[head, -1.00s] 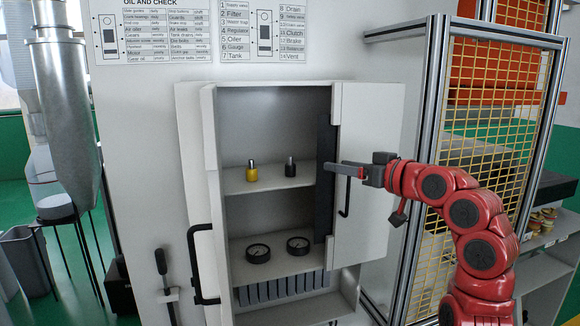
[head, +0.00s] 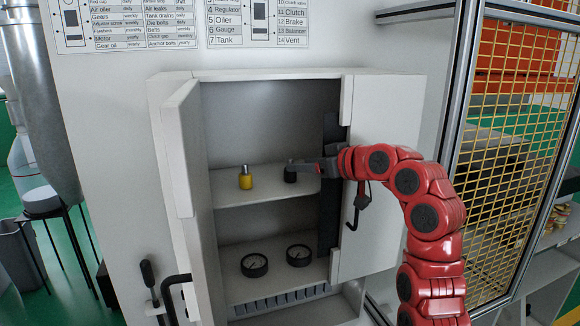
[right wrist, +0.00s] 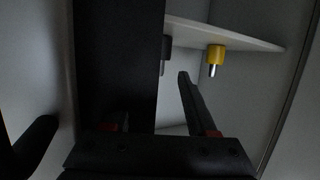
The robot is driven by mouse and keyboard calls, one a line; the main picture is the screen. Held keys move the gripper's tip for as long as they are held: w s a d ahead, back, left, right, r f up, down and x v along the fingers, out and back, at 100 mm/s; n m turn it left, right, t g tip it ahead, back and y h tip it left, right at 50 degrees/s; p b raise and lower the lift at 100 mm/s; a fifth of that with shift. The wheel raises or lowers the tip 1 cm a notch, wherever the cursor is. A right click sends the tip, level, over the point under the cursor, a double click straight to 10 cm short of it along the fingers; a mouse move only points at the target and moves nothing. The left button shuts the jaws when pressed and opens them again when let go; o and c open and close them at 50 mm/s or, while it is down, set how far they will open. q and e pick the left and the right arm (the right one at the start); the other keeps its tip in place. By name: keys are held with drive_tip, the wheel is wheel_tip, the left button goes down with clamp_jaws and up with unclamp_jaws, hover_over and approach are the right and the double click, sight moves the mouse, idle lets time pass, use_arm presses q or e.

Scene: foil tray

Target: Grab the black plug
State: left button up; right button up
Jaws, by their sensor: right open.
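The black plug (head: 290,177) stands upright on the upper shelf of the open cabinet, to the right of a yellow plug (head: 246,179). My right gripper (head: 300,167) is open and reaches in from the right, its fingertips at the black plug and overlapping its upper part in the head view. I cannot tell whether they touch it. In the right wrist view the black plug (right wrist: 166,49) appears beyond the fingers, partly hidden by a dark upright strip; the yellow plug (right wrist: 216,55) hangs inverted in that picture. My left gripper is not in view.
The dark strip (head: 330,210) stands at the cabinet's right side, close to my gripper. The right door (head: 385,115) and left door (head: 190,200) stand open. Two round gauges, left (head: 254,265) and right (head: 299,255), sit on the lower shelf (head: 275,282).

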sight(283, 178)
drive_tip(key=x, duration=0.3)
drive_tip(key=shift+p, duration=0.4)
drive_tip(key=shift+w+a, duration=0.35)
drive_tip(key=shift+w, duration=0.15)
drive_tip(key=p+x, duration=0.2)
drive_tip(key=x, duration=0.1)
drive_tip(key=shift+w+a+f, duration=0.2)
drive_tip(key=shift+w+f, duration=0.05)
drive_tip(key=shift+w, duration=0.05)
drive_tip(key=shift+w+a+f, duration=0.2)
drive_tip(key=shift+w+a, duration=0.05)
drive_tip(key=shift+w, duration=0.1)
clamp_jaws()
